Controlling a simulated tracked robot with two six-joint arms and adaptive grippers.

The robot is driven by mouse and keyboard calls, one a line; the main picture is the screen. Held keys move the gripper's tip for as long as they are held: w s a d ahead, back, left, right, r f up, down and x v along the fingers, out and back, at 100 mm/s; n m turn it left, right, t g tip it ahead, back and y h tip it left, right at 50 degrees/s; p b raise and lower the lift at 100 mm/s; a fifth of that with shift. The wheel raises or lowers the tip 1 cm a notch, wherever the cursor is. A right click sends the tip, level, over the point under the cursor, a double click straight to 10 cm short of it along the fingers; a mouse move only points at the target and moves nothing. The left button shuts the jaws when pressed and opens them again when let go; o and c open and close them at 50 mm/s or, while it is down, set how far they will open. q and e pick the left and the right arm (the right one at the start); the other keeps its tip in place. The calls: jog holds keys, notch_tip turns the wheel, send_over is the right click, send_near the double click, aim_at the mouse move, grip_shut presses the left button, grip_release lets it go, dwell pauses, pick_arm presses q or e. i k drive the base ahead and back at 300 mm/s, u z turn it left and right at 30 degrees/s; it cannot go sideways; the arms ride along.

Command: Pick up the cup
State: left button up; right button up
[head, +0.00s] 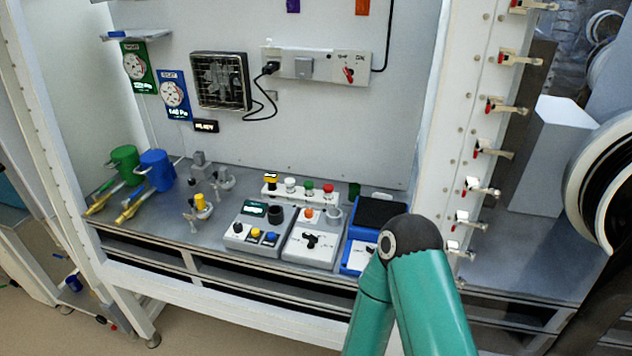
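I cannot pick out a cup with certainty. A small grey cup-like cylinder (333,216) stands on the back right of a white control box. A dark round cylinder (276,213) stands on the neighbouring box with a lit display. A green cylinder (125,160) and a blue cylinder (157,168) sit at the left end of the bench, with yellow-handled parts in front of them. Neither of my grippers is in view. Only a teal arm of mine with a dark joint shows at the lower right, in front of the bench edge and partly covering a blue-framed device.
A blue-framed device (376,214) is at the right. A white frame post (465,120) with red toggle clamps bounds the bench's right side.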

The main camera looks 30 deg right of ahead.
aim_at(354, 193)
jog(key=i, duration=0.95)
jog(key=z, duration=0.45)
